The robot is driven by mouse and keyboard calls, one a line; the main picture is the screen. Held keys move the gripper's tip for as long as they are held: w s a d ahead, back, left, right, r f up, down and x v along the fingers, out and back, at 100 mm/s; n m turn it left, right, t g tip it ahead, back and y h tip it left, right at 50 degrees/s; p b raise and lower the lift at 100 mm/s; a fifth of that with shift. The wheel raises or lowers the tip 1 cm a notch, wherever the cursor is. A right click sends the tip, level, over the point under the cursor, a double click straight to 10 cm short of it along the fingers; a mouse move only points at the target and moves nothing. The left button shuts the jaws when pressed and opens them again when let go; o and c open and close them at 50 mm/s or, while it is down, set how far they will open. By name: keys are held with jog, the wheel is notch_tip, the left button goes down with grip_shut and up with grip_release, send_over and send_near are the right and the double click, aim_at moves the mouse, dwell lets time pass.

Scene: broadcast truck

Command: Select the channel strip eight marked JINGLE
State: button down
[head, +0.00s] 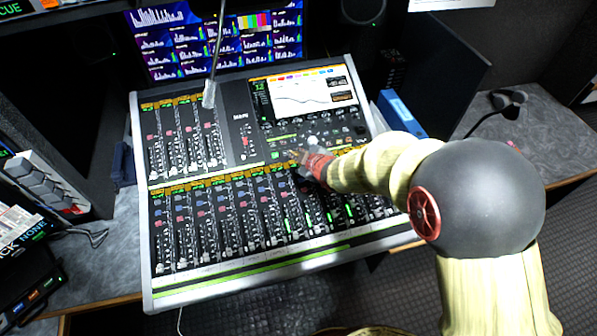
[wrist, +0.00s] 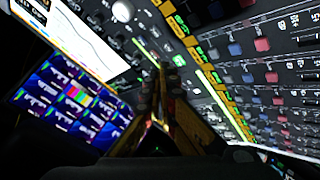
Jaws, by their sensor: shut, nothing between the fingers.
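The mixing console (head: 141,235) stands on the desk, with a lower row of channel strips (head: 228,225) under an orange label band. The strip labels are too small to read, so I cannot tell which one says JINGLE. My gripper (head: 302,160) is shut and empty over the console's middle, by the strip tops right of centre. The gripper and wrist hide part of the label band there. In the wrist view my closed fingers (wrist: 162,75) point at the panel near a lit green button (wrist: 179,60). I cannot tell whether they touch it.
A lit screen (head: 300,92) fills the console's upper right. A gooseneck microphone (head: 210,93) hangs over the upper strips. Monitors (head: 180,45) stand behind. Black boxes crowd the left desk.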

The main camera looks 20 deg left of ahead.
jog(key=b, duration=0.5)
send_over(297, 174)
notch_tip(297, 174, down, 7)
jog(key=shift+s+f, duration=0.15)
jog(key=shift+f, duration=0.1)
dwell(0.9)
jog(key=shift+f+b, duration=0.3)
jog(key=shift+b, duration=0.15)
jog(key=shift+f+b, duration=0.4)
dwell(0.6)
jog(key=shift+r+p, duration=0.5)
jog(key=shift+r, duration=0.3)
jog(key=shift+r, duration=0.15)
jog(key=r+p, duration=0.2)
jog(key=r, duration=0.1)
jog(key=r+p, duration=0.1)
jog(key=shift+s+d+r, duration=0.25)
jog(key=shift+s+r, duration=0.05)
jog(key=shift+r, duration=0.05)
